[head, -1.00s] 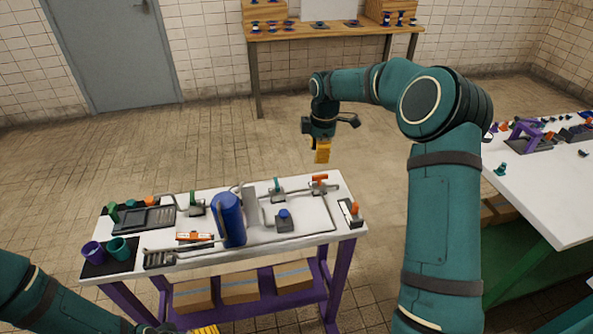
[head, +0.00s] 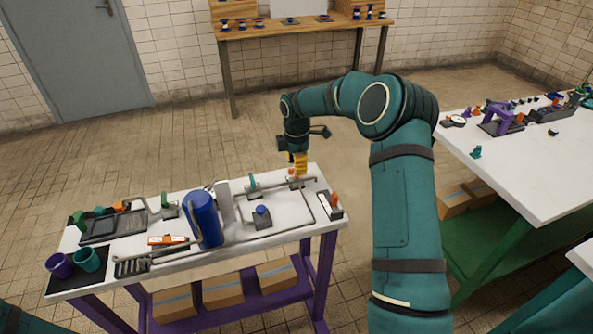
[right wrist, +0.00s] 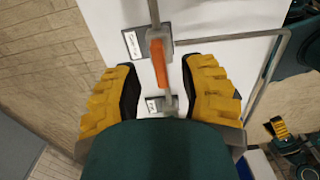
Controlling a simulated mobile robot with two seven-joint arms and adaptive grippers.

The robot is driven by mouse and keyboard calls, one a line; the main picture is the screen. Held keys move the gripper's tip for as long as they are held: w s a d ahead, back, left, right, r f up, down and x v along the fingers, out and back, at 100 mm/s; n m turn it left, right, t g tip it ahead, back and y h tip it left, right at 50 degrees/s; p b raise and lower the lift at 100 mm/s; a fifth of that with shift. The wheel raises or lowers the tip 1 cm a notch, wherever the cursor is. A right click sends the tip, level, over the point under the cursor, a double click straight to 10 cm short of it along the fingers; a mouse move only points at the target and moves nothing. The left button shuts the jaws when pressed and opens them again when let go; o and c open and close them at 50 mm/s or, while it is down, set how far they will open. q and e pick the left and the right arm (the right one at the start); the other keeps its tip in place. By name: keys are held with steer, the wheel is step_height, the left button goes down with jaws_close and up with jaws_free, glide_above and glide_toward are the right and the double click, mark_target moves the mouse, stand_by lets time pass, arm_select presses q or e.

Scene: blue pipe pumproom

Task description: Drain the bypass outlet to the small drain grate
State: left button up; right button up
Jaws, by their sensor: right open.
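My right gripper (head: 299,165) is open, its yellow fingers low over the far right of the white bench. In the right wrist view its open fingers (right wrist: 160,82) stand either side of an orange valve handle (right wrist: 158,62); contact is not clear. The handle is mostly hidden in the head view. A dark slotted grate (head: 131,267) lies at the bench's front left; a larger dark tray (head: 112,228) lies behind it. I cannot tell which pipe end is the bypass outlet. My left gripper (right wrist: 279,127) shows small in the right wrist view, its opening unclear.
A blue tank (head: 204,222) stands mid-bench among grey pipes. A teal-handled valve (head: 252,182), a green-handled valve (head: 163,204) and a blue-topped block (head: 262,216) are nearby. Purple (head: 60,264) and teal cups (head: 87,260) stand front left. Another white table (head: 535,165) is at right.

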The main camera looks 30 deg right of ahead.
steer(key=shift+f, duration=0.8)
steer(key=shift+o, duration=0.2)
jaws_close()
